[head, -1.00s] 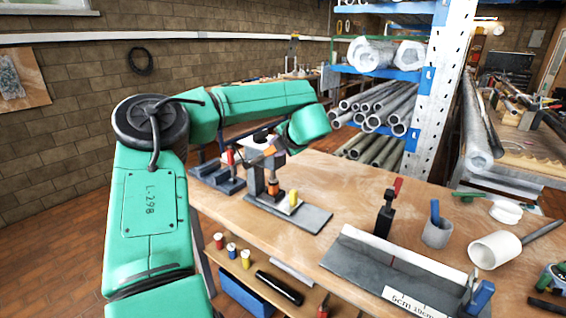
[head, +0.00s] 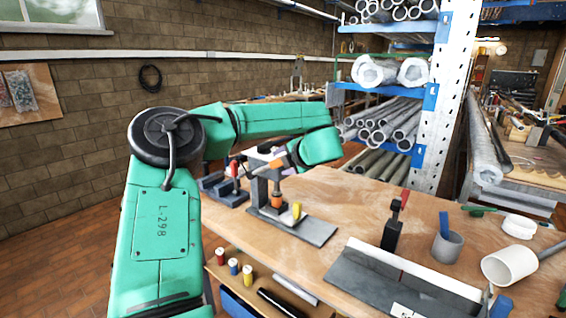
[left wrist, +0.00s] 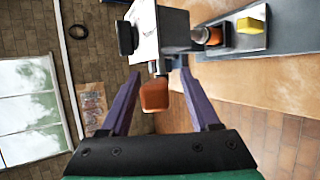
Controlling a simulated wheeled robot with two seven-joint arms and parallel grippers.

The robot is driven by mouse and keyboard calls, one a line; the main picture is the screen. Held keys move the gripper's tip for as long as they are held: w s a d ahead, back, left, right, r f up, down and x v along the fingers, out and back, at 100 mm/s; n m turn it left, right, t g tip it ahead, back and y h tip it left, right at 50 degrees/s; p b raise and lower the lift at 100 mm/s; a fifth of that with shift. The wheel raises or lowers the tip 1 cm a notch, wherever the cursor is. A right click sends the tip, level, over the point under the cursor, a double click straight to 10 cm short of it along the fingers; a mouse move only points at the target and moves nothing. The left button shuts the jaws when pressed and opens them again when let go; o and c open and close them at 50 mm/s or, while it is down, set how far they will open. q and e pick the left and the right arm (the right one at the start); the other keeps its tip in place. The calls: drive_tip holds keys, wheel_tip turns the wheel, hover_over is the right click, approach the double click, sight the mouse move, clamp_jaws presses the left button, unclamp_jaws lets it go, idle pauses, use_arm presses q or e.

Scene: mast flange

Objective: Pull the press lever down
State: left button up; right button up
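The grey press (head: 259,190) stands on a flat base plate on the workbench, with an orange part at its ram and a yellow piece on the plate. In the left wrist view the press head (left wrist: 163,30) shows at the top, and the lever's orange-brown grip (left wrist: 154,95) points toward the camera. My left gripper (left wrist: 160,76) is open, its two purple fingers on either side of the grip with gaps showing. My right gripper is not in view.
The wooden workbench (head: 340,205) also holds a black clamp with a red handle (head: 393,222), a grey cup (head: 447,247), a white pipe piece (head: 502,267) and a grey bending tool (head: 370,285). A pipe rack (head: 385,120) stands behind. Bare wood lies right of the press.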

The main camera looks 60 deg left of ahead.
use_arm(q)
drive_tip(key=shift+s+d+r, duration=0.1)
drive_tip(key=shift+d+r, duration=0.1)
drive_tip(key=shift+d, duration=0.15)
drive_tip(key=b+v, duration=0.3)
drive_tip(key=v, duration=1)
drive_tip(key=shift+d+r, duration=0.2)
drive_tip(key=shift+d, duration=0.15)
